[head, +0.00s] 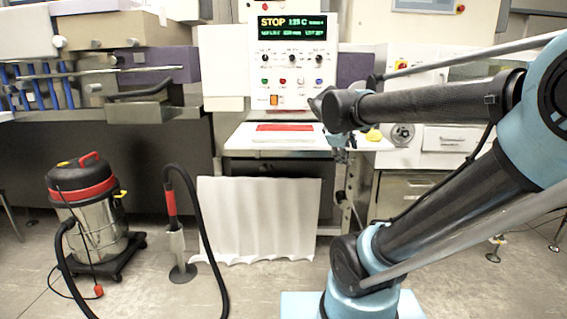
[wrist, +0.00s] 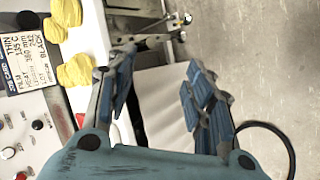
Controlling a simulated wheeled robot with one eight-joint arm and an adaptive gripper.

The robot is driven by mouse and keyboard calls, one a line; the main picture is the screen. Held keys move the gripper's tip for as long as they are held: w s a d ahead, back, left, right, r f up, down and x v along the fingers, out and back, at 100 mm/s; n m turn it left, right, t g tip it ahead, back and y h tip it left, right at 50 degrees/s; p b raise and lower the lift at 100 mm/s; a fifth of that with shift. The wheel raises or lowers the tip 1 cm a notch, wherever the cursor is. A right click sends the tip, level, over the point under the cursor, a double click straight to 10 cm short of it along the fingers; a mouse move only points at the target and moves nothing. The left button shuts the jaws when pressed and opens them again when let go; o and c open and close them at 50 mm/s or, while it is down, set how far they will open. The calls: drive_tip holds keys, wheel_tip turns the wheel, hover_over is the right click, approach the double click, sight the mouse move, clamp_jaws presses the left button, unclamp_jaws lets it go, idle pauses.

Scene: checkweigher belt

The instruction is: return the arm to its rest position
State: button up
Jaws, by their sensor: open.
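My arm reaches from the right side of the head view toward the white table, with its elbow raised. My gripper (head: 343,150) is small there and partly hidden by my own forearm, near the table's front edge. In the wrist view my gripper (wrist: 160,62) has its two blue-padded fingers spread wide apart. Nothing is between them; behind them are white sheet and floor.
The white table (head: 232,143) carries a red flat piece (head: 285,127) and yellow lumps (head: 374,135). Behind it stands a control panel (head: 290,70) reading STOP. A white sheet (head: 258,215) hangs below. A vacuum cleaner (head: 95,225) and its hose stand left.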

drive_tip(key=s+a+f+m+g+y, duration=0.2)
drive_tip(key=s+f+m+g+y, duration=0.2)
drive_tip(key=s+f+m, duration=0.6)
drive_tip(key=s+f+g, duration=0.1)
drive_tip(key=s+f, duration=0.7)
drive_tip(key=s, duration=0.1)
drive_tip(key=shift+s+f+m+y, duration=0.3)
drive_tip(key=shift+f+m+y, duration=0.1)
drive_tip(key=shift+a, duration=0.1)
drive_tip(key=shift+w+f, duration=0.2)
drive_tip(key=shift+w, duration=0.3)
